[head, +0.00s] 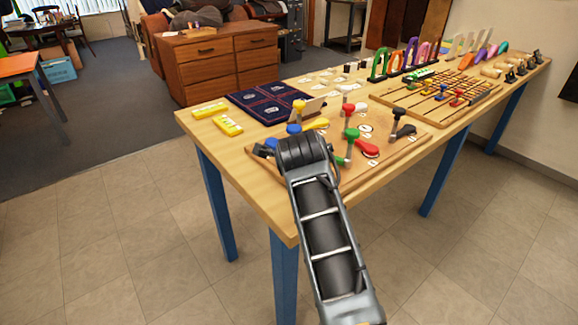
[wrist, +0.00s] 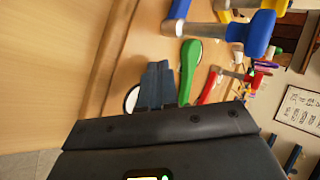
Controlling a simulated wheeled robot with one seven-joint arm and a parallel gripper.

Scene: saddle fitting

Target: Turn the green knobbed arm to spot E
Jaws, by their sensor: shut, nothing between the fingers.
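The green knobbed arm shows in the head view as a green knob (head: 351,134) on a post, with part of its green bar (head: 341,161) low beside my wrist. In the wrist view its green bar (wrist: 188,70) lies just right of my fingers. My gripper (wrist: 158,80) is shut and empty, close to the board; I cannot tell whether it touches the bar.
Blue (head: 293,129), yellow (head: 299,105), red (head: 348,108) and black (head: 399,112) knobs stand around on the same wooden board (head: 395,158). The blue knob (wrist: 260,33) is close by in the wrist view. A blue mat (head: 262,97) lies behind.

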